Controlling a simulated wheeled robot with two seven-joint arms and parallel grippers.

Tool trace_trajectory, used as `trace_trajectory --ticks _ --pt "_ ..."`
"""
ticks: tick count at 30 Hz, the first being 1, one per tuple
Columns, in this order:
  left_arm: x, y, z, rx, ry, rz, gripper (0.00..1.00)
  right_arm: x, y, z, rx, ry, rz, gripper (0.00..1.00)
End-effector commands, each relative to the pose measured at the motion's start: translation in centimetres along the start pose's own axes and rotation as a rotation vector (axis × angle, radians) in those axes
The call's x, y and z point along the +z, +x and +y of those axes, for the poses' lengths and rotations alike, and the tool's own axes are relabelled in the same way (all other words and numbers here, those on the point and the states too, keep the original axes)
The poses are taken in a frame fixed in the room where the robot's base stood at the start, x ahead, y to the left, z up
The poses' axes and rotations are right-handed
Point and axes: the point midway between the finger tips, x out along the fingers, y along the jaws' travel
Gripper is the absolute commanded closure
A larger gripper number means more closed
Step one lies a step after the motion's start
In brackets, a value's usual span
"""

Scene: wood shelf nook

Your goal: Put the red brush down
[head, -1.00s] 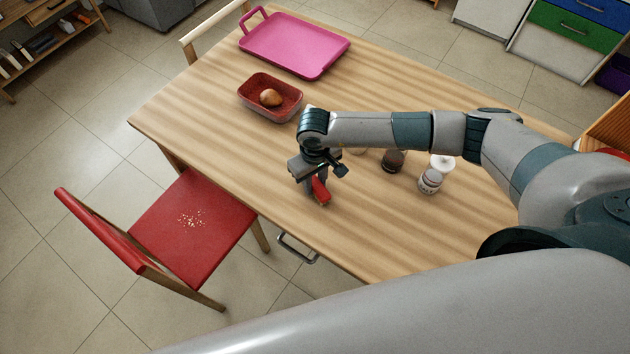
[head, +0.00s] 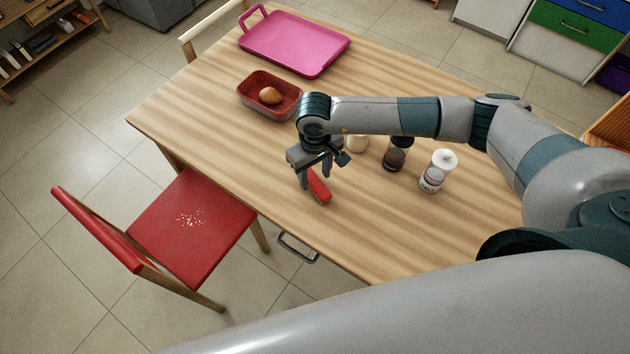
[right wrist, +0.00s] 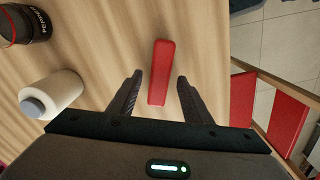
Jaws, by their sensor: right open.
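The red brush (head: 319,187) lies on the wooden table (head: 400,225) near its front edge. In the right wrist view the brush (right wrist: 161,72) lies between and beyond the two fingers, apart from both. My right gripper (head: 317,184) is open and empty just above the brush. Its two dark fingers also show spread in the right wrist view (right wrist: 160,92). My left gripper is not in view.
Pepper (head: 396,155) and salt (head: 437,172) shakers stand right of the gripper. A red dish (head: 250,103) holds a brown roundish item (head: 271,96). A pink tray (head: 295,45) lies at the back. A red chair (head: 190,225) with crumbs stands at the table's left front.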

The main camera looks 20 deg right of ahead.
Motion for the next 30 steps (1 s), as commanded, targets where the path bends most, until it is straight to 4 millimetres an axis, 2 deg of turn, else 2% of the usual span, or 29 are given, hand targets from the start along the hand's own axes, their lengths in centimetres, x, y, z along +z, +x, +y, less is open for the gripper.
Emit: trace_trajectory --ticks 1,6,12,15,19,30 --pt "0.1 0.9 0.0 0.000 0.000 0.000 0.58 -0.2 -0.6 0.0 0.000 -0.002 0.006 0.55" --pt "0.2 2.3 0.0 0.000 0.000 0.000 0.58 -0.1 -3.8 0.1 0.002 -0.003 0.006 0.55" --pt "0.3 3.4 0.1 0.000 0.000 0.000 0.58 -0.1 -6.9 0.0 0.001 -0.001 0.004 0.55" --pt "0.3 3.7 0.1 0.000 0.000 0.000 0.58 -0.1 -7.8 0.0 0.000 0.000 0.003 0.55" --pt "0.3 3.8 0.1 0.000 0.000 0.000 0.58 0.0 -8.5 0.0 0.001 -0.001 0.002 0.55" --pt "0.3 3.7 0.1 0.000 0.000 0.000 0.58 0.0 -8.6 0.0 0.001 0.000 0.000 0.55"
